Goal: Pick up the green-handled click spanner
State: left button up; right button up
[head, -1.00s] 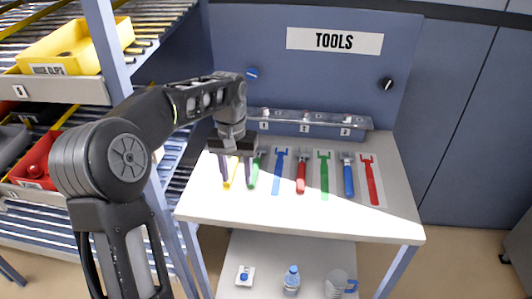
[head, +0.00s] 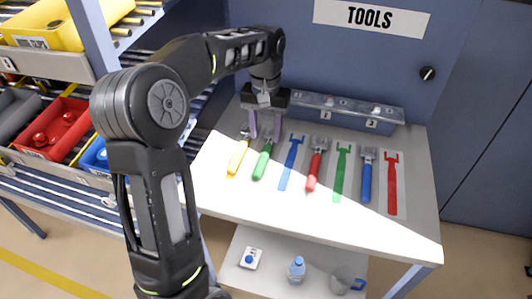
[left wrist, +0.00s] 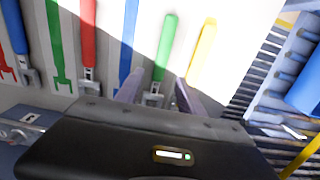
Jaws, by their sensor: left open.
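The green-handled click spanner (head: 263,164) lies on the table between a yellow-handled spanner (head: 239,157) and a blue painted outline (head: 291,162). Its metal head points to the back of the table. My left gripper (head: 265,126) is open above the head end, fingers pointing down. In the left wrist view the green handle (left wrist: 166,48) shows beyond the fingers, and the metal head lies between the two fingertips (left wrist: 158,94). I cannot tell how far the fingertips are above the table. My right gripper is out of view.
A red-handled spanner (head: 316,168) and a blue-handled spanner (head: 366,178) lie to the right, among green (head: 342,172) and red (head: 392,185) painted outlines. A clear-fronted bin rack (head: 385,127) stands behind the gripper. The table's front (head: 330,215) is clear.

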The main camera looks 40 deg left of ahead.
aim_at(265, 152)
pick_arm(q)
jog(key=shift+f, duration=0.6)
jog(key=shift+s+f+p, duration=0.15)
jog(key=shift+f+p, duration=0.4)
jog(key=shift+f, duration=2.05)
jog(key=shift+c, duration=0.4)
grip_shut()
